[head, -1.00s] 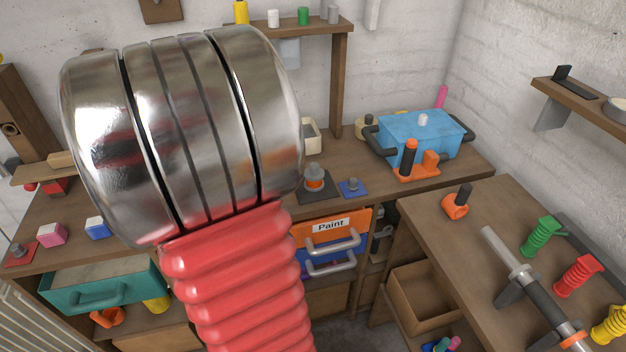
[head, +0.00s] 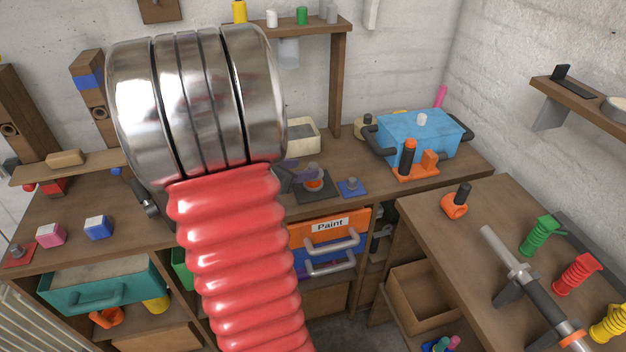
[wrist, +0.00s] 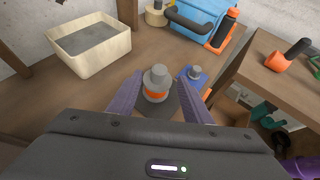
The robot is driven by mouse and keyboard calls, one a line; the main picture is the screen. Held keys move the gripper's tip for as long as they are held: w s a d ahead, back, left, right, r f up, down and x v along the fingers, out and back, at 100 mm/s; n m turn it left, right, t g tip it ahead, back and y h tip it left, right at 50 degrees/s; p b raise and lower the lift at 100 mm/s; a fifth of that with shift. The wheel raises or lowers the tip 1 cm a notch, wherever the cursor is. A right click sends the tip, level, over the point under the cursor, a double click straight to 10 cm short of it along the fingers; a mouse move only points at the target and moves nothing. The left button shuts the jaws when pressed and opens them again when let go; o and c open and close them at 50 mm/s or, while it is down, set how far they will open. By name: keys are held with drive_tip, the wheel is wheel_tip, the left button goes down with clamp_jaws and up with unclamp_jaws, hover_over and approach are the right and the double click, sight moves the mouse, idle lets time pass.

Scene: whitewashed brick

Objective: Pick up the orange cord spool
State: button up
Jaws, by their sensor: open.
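The orange cord spool (head: 314,184) is a grey spool with an orange band. It stands upright on a dark square plate (head: 313,195) on the back workbench. In the wrist view the spool (wrist: 156,92) sits between the two purple fingers of my gripper (wrist: 163,82), which is open and empty, with a finger on either side. I cannot tell whether either finger touches it. In the head view my arm hides most of the gripper (head: 297,176); only part of the fingers shows just left of the spool.
A blue plate with a grey knob (head: 352,187) lies close to the right of the spool. A cream bin (head: 303,137) stands behind. A blue lidded box (head: 421,133) and an orange holder (head: 416,172) stand further right. The orange Paint drawer (head: 335,232) is below.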

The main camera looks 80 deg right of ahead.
sight(311, 167)
drive_tip(key=shift+x, duration=2.25)
drive_tip(key=shift+c, duration=0.6)
drive_tip(key=shift+r, duration=0.1)
clamp_jaws()
